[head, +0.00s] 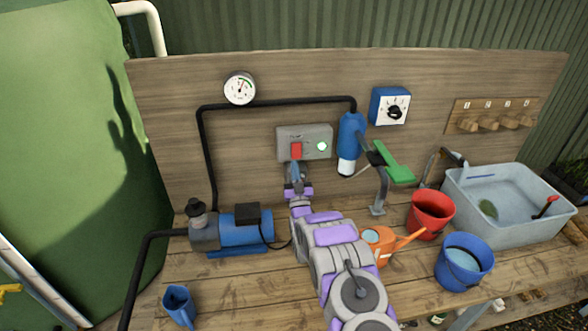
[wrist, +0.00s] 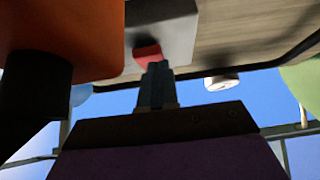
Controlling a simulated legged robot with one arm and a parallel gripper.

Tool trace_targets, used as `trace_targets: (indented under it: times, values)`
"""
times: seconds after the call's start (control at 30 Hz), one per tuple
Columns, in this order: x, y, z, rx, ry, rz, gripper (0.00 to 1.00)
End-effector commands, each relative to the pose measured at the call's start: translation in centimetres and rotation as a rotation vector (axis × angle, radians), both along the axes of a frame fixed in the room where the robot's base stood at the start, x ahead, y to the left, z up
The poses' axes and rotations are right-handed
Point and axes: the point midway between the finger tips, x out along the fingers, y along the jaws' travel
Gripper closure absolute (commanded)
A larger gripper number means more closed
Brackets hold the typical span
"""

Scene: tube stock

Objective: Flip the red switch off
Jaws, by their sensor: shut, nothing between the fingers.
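The red switch (head: 296,151) is on the left part of a grey box (head: 310,130) fixed to the wooden backboard. A lit green lamp (head: 322,146) is on the box to the right of the switch. My gripper (head: 293,168) is shut and empty, with its tips just below the switch in the head view. In the wrist view the red switch (wrist: 148,54) shows right beyond the tips of my gripper (wrist: 157,68). The tips overlap its edge there, and I cannot tell whether they touch it.
A blue filter (head: 351,130) and a green lever (head: 395,163) are right of the box. A blue pump (head: 246,228) stands on the bench to the left. An orange watering can (head: 377,250), a red bucket (head: 430,213) and a blue bucket (head: 464,265) stand to the right.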

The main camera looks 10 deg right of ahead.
Motion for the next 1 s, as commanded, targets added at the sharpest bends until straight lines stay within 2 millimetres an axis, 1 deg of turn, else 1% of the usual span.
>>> trace_targets:
  times: [0.1, 0.2, 0.5, 0.67, 0.8, 0.9, 1.0]
  values:
    - [0.5, -0.4, -0.1, 0.003, -0.002, -0.002, 1.00]
    - [0.8, -0.4, -0.1, 0.003, -0.002, -0.002, 1.00]
    - [0.9, 0.2, -0.1, -0.003, -0.001, -0.001, 1.00]
    - [1.0, 0.1, -0.1, -0.002, -0.001, -0.001, 1.00]
    - [1.7, 0.0, -0.4, 0.001, -0.002, -0.001, 1.00]
    - [2.4, -0.2, -1.0, 0.003, 0.001, -0.002, 1.00]
    - [2.4, -0.2, -1.0, 0.003, 0.001, -0.002, 1.00]
